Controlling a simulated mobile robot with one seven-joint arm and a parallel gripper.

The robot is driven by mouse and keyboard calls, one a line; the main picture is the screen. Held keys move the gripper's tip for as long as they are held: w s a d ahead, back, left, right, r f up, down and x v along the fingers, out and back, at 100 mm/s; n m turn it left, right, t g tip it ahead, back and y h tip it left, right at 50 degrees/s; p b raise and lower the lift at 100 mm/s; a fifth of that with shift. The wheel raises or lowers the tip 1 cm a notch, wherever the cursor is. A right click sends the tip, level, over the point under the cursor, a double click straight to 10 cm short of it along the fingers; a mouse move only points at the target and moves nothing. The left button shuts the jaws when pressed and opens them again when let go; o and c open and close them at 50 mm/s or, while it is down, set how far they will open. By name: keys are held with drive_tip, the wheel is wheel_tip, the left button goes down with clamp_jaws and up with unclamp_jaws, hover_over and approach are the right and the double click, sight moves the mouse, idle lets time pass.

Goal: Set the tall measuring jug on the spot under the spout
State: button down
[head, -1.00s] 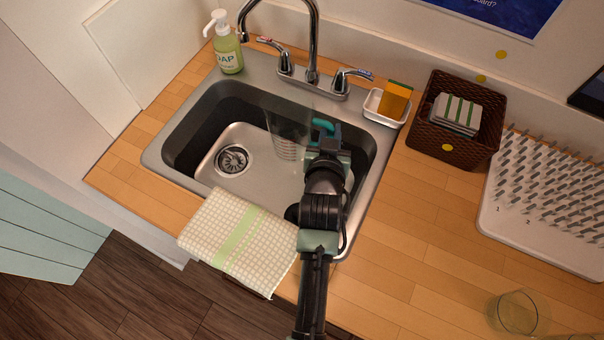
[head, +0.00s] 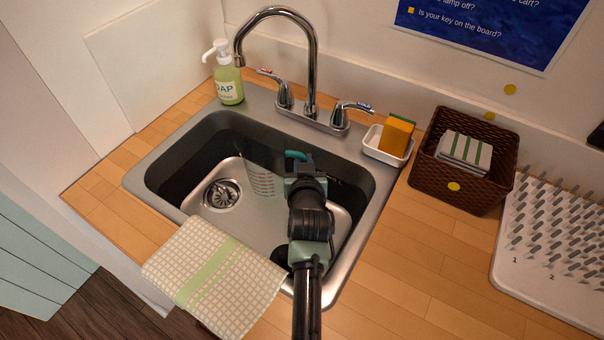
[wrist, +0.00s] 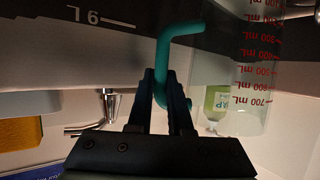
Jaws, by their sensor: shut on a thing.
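The measuring jug (head: 262,182) is clear, with red markings and a teal handle (head: 296,155). In the head view it is inside the sink basin, right of the drain (head: 222,194). My gripper (head: 300,168) is shut on the handle, right of the jug's body. In the wrist view the fingers (wrist: 162,88) meet at the teal handle (wrist: 180,48), and the jug's marked wall (wrist: 255,75) is at right. The tap spout (head: 238,58) curves over the back left of the basin. I cannot tell whether the jug's base touches the sink floor.
A soap bottle (head: 228,78) stands at the back left rim. A sponge (head: 397,136) in a white dish and a brown basket (head: 462,188) are right of the sink. A checked towel (head: 215,280) lies over the front edge. The basin walls surround my gripper.

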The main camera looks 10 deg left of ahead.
drive_tip(key=shift+f, duration=1.8)
drive_tip(key=shift+b, duration=0.3)
drive_tip(key=shift+f, duration=0.25)
drive_tip(key=c, duration=1.1)
unclamp_jaws()
drive_tip(key=shift+r, duration=0.1)
